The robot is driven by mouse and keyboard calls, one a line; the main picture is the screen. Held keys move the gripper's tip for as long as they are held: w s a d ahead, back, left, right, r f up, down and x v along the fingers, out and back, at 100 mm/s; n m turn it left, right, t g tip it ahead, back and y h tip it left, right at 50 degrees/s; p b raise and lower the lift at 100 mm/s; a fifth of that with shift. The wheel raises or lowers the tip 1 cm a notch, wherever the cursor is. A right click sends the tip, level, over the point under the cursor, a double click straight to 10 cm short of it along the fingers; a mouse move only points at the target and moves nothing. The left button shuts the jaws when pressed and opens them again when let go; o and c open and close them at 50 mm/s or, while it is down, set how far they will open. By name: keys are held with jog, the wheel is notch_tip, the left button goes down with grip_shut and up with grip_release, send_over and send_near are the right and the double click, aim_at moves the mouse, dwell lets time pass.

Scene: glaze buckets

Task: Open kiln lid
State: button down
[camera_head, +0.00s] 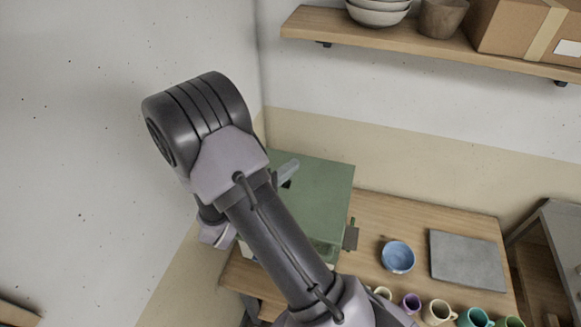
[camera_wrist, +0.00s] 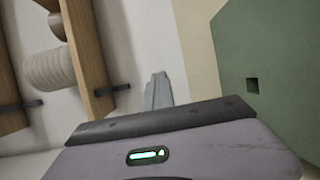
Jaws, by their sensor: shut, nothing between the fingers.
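The kiln is a green box (camera_head: 325,190) on the wooden table, in the back corner by the walls. Its flat green top appears down, and my arm hides the left and front of it. A dark bracket (camera_head: 351,236) sticks out at its right side. In the wrist view the green lid surface (camera_wrist: 285,75) fills the right, with a small dark square hole in it. My gripper (camera_wrist: 158,90) is shut and empty. Its pale fingertips (camera_head: 288,172) show past my arm in the head view, over the kiln top; whether they touch it I cannot tell.
A blue bowl (camera_head: 398,257) and a grey slab (camera_head: 467,257) lie on the table (camera_head: 385,215) right of the kiln. Several cups stand along the front edge. A wall shelf (camera_head: 420,43) with bowls, a pot and a cardboard box (camera_head: 515,25) runs above.

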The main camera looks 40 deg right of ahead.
dwell(0.4)
jog(key=c, duration=1.6)
grip_release()
